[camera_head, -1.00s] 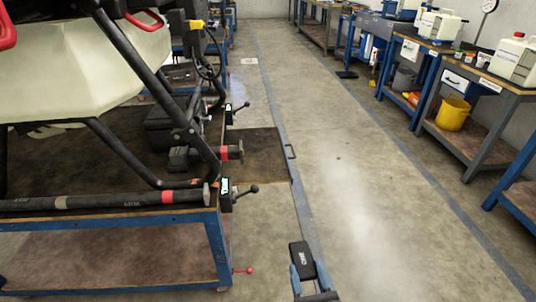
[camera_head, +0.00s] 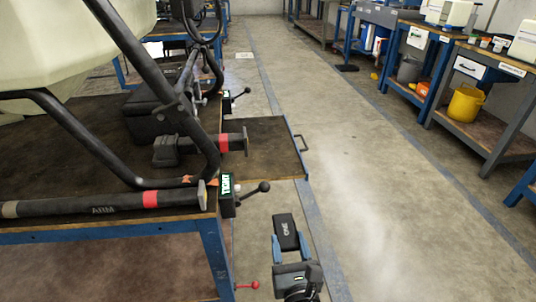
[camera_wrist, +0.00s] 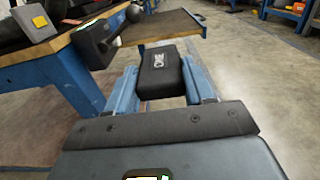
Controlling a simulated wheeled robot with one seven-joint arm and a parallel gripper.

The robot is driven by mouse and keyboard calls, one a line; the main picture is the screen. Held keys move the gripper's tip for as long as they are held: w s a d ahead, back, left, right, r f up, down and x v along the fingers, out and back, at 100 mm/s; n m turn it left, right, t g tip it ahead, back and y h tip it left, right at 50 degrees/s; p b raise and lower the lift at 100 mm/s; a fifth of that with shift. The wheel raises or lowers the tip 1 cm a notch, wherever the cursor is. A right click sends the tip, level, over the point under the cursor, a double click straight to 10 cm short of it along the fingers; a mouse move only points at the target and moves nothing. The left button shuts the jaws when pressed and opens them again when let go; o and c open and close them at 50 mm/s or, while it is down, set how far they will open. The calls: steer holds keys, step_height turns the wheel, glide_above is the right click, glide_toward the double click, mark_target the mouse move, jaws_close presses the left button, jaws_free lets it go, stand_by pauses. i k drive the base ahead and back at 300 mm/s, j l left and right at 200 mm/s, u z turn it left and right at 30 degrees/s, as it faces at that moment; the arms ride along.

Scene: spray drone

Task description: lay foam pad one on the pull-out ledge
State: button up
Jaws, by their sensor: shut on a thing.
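A small black foam pad (camera_head: 286,229) with white lettering is held between the blue fingers of my gripper (camera_head: 290,246). In the wrist view the pad (camera_wrist: 160,72) sits between the two blue fingertips (camera_wrist: 160,85), which are shut on it. The pull-out ledge (camera_head: 262,140) is a brown-topped board with a blue edge and a handle, extending from the right side of the drone bench. It also shows in the wrist view (camera_wrist: 155,27), beyond the pad. The pad is apart from the ledge, on its near side. The ledge's visible top is bare.
A clamp with a black ball-ended lever (camera_head: 250,192) sticks out from the bench corner, between my gripper and the ledge. A drone arm tube (camera_head: 110,203) lies along the bench (camera_head: 75,232). A red-knobbed handle (camera_head: 248,285) is low beside the bench leg. The aisle floor to the right is clear.

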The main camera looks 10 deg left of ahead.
mark_target(268, 162)
steer(key=i+j, duration=0.15)
steer(key=i, duration=0.4)
steer(key=i+j, duration=0.15)
steer(key=i, duration=0.4)
